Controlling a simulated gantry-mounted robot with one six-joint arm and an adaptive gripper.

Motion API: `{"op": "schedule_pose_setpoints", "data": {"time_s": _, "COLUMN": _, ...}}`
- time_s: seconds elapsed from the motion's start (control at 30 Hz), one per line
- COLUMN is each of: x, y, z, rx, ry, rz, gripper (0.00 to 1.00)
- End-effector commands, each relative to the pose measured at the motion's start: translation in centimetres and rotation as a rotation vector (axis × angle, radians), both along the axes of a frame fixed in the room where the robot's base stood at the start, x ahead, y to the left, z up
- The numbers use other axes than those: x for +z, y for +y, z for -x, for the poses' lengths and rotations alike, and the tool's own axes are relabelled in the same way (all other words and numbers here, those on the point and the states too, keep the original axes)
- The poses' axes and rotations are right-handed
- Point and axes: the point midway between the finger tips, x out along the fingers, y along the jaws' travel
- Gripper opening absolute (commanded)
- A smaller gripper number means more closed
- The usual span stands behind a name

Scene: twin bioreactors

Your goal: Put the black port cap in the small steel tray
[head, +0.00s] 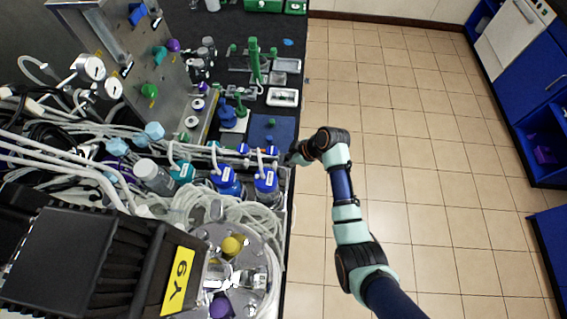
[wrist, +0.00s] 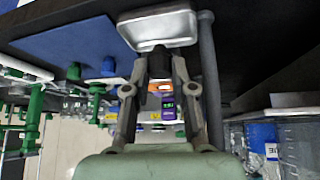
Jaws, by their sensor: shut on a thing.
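The small steel tray (wrist: 158,30) shows at the top of the wrist view, shallow and bright, with no contents that I can make out. My gripper (wrist: 160,64) is shut on the black port cap (wrist: 160,61), a dark piece between the fingertips. The cap is just below the tray's rim in the picture; I cannot tell whether they touch. In the head view my gripper (head: 296,158) is small and dark at the bench's right edge, beside the blue-capped bottles. The cap cannot be made out there.
A blue mat (head: 272,131) lies on the dark bench, with green fittings and trays farther back. Blue-capped bottles (head: 265,180) and tangled white tubing crowd the near bench. A dark rod (wrist: 209,75) runs right of my fingers. The tiled floor (head: 410,150) on the right is clear.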

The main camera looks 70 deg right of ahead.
Motion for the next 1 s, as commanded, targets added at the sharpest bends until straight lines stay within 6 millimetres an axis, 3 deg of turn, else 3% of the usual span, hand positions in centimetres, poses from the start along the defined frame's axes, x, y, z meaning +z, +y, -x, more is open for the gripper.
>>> {"op": "schedule_pose_setpoints", "data": {"time_s": 0.17, "x": 0.0, "y": 0.1, "z": -1.6, "rx": -0.001, "ry": 0.000, "rz": 0.000, "gripper": 0.05}}
{"op": "schedule_pose_setpoints", "data": {"time_s": 0.27, "x": -0.3, "y": 0.1, "z": -1.5, "rx": -0.002, "ry": 0.000, "rz": -0.001, "gripper": 0.05}}
{"op": "schedule_pose_setpoints", "data": {"time_s": 0.5, "x": -3.6, "y": 0.1, "z": -1.5, "rx": -0.002, "ry": 0.001, "rz": -0.001, "gripper": 0.05}}
{"op": "schedule_pose_setpoints", "data": {"time_s": 0.83, "x": -4.0, "y": 0.1, "z": -1.5, "rx": -0.001, "ry": 0.000, "rz": 0.000, "gripper": 0.05}}
{"op": "schedule_pose_setpoints", "data": {"time_s": 0.87, "x": -3.9, "y": 0.1, "z": -1.5, "rx": -0.001, "ry": 0.000, "rz": 0.000, "gripper": 0.28}}
{"op": "schedule_pose_setpoints", "data": {"time_s": 1.0, "x": -3.8, "y": 0.1, "z": -1.5, "rx": -0.001, "ry": 0.000, "rz": 0.000, "gripper": 0.50}}
